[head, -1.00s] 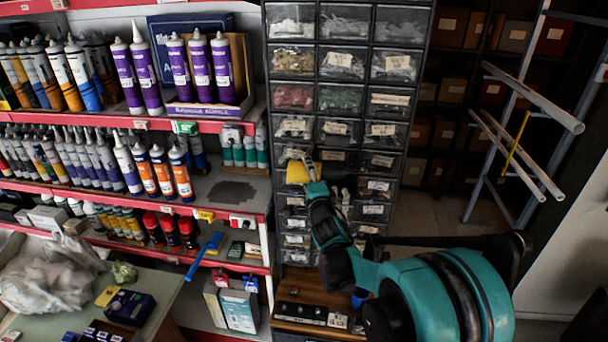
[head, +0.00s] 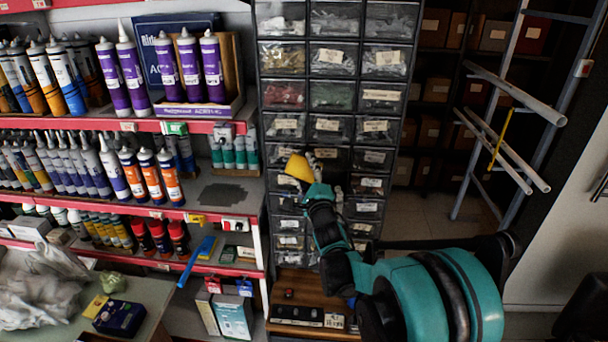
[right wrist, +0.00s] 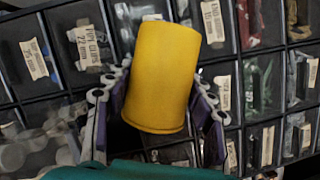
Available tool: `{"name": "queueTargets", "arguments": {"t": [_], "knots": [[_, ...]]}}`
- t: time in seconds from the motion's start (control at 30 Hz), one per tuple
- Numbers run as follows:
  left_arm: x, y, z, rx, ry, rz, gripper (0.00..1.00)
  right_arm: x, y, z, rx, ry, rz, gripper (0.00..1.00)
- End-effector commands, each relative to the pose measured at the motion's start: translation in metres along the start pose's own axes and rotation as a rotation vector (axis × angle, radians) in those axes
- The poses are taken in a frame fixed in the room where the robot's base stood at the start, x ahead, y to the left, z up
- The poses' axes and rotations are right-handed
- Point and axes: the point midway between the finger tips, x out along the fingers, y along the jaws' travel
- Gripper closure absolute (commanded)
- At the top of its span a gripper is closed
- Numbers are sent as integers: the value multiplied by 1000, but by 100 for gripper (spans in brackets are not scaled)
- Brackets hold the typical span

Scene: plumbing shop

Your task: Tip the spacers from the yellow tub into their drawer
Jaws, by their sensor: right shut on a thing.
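The yellow tub (head: 298,168) is in the air in front of the dark drawer cabinet, tilted in the head view. My right gripper (head: 312,175) is shut on it. In the right wrist view the tub (right wrist: 165,70) sits between the two fingers of the gripper (right wrist: 160,112), its closed side toward the camera. Its mouth and any spacers inside are hidden. The drawer cabinet (head: 257,130) has rows of labelled clear-fronted drawers, also close behind the tub in the right wrist view. I cannot tell which drawer is for the spacers. My left gripper is not in view.
Red-edged shelves (head: 80,125) with cartridges and bottles stand left of the cabinet. A wooden surface (head: 300,283) with small items lies below the drawers. A rack with pale pipes (head: 515,90) stands at the right. Open floor (head: 415,215) shows between cabinet and rack.

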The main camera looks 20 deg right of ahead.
Motion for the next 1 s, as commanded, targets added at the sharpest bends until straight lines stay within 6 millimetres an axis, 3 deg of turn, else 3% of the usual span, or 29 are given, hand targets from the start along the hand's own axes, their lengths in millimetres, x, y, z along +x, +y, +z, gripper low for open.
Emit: {"name": "queueTargets", "arguments": {"t": [0.5, 1.0], "knots": [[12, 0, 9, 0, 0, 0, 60, 7, -4, -6, 189, -6, -66, 73], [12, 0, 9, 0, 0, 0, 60, 8, -6, -6, 213, -6, -74, 73]]}}
